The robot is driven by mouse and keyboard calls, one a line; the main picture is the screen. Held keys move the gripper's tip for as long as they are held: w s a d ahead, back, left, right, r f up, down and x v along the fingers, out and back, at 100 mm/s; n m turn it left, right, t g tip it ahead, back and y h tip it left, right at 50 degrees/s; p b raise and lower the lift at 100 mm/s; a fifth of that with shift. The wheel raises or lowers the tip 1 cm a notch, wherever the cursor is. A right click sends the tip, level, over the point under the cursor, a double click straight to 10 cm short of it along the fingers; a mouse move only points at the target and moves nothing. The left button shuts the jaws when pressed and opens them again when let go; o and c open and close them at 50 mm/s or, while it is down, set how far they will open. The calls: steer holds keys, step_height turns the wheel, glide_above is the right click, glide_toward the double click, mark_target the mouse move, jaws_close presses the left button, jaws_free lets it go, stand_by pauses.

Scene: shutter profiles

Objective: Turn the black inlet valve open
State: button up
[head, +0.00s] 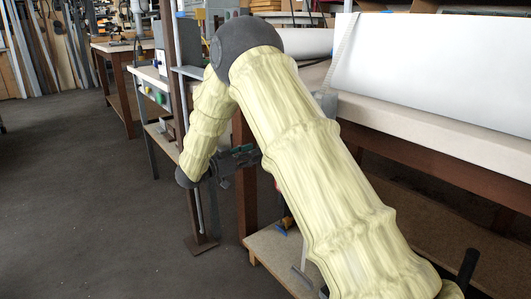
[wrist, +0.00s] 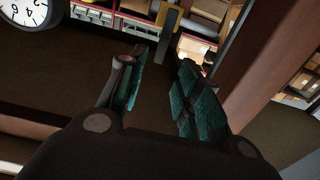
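My gripper (wrist: 162,60) is open, with green-padded fingers apart and nothing between them. In the head view my gripper (head: 245,157) points right, and its tips go behind my arm. In the wrist view a dark upright bar (wrist: 169,38) stands beyond the gap between the fingertips, beside a yellow part (wrist: 163,12). The bar may be the black inlet valve's handle, but I cannot tell for sure. It looks apart from both fingers. My arm hides this area in the head view.
A round white dial (wrist: 24,12) with black numbers is at the wrist view's top left. A brown post (wrist: 265,50) stands close on the right. In the head view a bench (head: 430,122) carries a large white sheet (head: 430,65). Grey floor (head: 80,200) is clear at left.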

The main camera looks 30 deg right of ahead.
steer(key=shift+w+d+b, duration=0.15)
steer(key=shift+d+b, duration=1.15)
steer(key=shift+d, duration=2.2)
jaws_close()
